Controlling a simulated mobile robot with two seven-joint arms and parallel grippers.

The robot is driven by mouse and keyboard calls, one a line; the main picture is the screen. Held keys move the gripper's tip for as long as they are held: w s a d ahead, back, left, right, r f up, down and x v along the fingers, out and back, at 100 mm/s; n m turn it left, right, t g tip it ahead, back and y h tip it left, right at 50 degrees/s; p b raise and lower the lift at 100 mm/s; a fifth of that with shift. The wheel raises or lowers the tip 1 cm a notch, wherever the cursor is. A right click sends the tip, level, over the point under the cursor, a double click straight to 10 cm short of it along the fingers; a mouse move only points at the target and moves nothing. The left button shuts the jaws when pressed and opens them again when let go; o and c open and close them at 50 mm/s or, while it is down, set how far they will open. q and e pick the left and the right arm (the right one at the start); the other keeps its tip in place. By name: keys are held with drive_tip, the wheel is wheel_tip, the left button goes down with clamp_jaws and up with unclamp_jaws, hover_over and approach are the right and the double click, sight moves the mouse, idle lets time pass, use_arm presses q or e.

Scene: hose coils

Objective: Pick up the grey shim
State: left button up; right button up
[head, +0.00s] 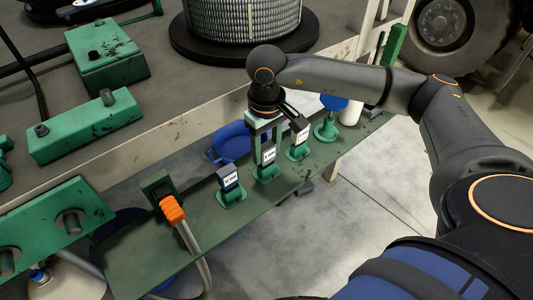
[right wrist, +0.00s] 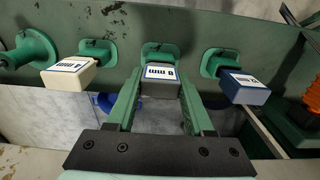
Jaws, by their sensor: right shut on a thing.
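The grey shim (right wrist: 160,88) is a small block with a white label, in the middle of the right wrist view. In the head view the grey shim (head: 268,155) is at the middle green stand (head: 266,173) on the green shelf. My right gripper (head: 267,149) reaches down from above. Its two green fingers are shut on the grey shim, one on each side. The shim is at its stand; I cannot tell whether it is lifted off. My left gripper is not in view.
A white shim (right wrist: 70,75) and a dark blue shim (right wrist: 244,88) stand close on either side on their own green stands. An orange-gripped hose nozzle (head: 172,209) is further left on the shelf (head: 150,262). A large hose coil (head: 240,15) stands behind.

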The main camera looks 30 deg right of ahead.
clamp_jaws()
drive_tip(key=shift+r, duration=0.5)
wheel_tip(320, 180, up, 2)
drive_tip(key=shift+r+b, duration=0.1)
drive_tip(key=shift+b, duration=0.3)
drive_tip(key=s+a+r, duration=0.6)
drive_tip(key=s+r, duration=0.4)
drive_tip(key=s, duration=0.2)
drive_tip(key=shift+s+b, duration=0.3)
drive_tip(key=shift+b, duration=0.05)
drive_tip(key=shift+o, duration=2.3)
unclamp_jaws()
drive_tip(key=shift+a, duration=0.1)
drive_tip(key=shift+f, duration=0.1)
clamp_jaws()
